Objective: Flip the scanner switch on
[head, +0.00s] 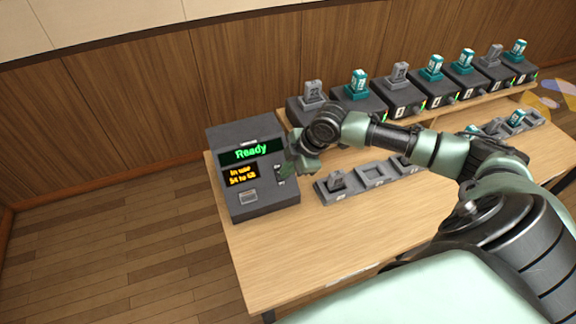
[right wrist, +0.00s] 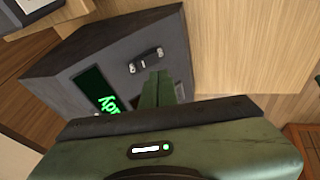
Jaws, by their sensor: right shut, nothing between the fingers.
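The scanner (head: 262,207) is a dark grey box at the table's left end. Its upper display (head: 250,151) reads "Ready" in green, and a lower one (head: 242,175) shows orange text. A small switch (head: 278,174) sits on the right part of its face; its position is too small to tell. My right gripper (head: 286,171) is shut and empty, close beside the switch; I cannot tell whether it touches. My left gripper is not in view.
A tray of slots (head: 325,196) lies just right of the scanner, under my right arm. Several dark chargers holding grey and teal modules (head: 358,83) stand on a raised shelf behind. The front of the wooden table (head: 290,255) is clear.

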